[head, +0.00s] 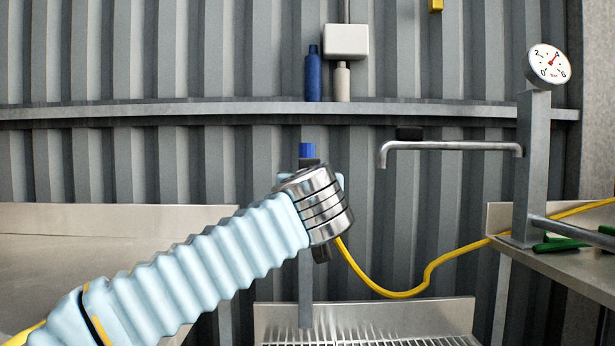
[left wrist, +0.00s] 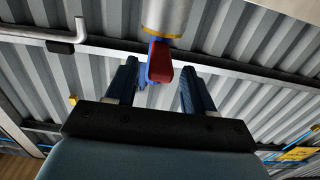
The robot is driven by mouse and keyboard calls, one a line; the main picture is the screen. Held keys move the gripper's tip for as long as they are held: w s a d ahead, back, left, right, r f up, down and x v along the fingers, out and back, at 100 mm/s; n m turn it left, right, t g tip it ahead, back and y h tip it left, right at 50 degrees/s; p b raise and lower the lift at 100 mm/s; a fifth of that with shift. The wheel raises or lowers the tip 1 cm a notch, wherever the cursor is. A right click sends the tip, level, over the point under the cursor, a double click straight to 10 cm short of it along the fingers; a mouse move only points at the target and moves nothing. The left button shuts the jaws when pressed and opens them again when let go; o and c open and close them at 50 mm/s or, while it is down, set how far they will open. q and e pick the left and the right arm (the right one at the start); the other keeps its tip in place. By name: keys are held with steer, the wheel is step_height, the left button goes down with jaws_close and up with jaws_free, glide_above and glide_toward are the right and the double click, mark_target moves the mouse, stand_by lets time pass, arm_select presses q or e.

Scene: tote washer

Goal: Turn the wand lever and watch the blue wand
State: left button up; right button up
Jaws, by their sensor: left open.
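My left arm comes in from the left in the head view, and its silver wrist hides most of my left gripper. In the left wrist view my left gripper (left wrist: 158,68) is open. Its two dark blue fingers stand either side of a red lever (left wrist: 160,62), with gaps visible on both sides. A blue part (left wrist: 153,48) sits beside the lever, under a silver cylinder (left wrist: 165,17). In the head view a blue upright piece (head: 307,150) shows just above my wrist, perhaps the wand; its lower part is hidden. My right gripper is not in view.
A shelf (head: 200,111) on the corrugated wall holds a blue bottle (head: 313,78) and a grey bottle (head: 342,83). A pressure gauge (head: 548,64) tops a post at right, with a bent pipe (head: 440,146). A yellow hose (head: 395,293) hangs above a metal grate (head: 370,338).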

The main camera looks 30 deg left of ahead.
mark_target(306, 150)
arm_select(q)
steer(key=shift+p+x, duration=0.35)
steer(key=shift+x, duration=1.9)
jaws_close()
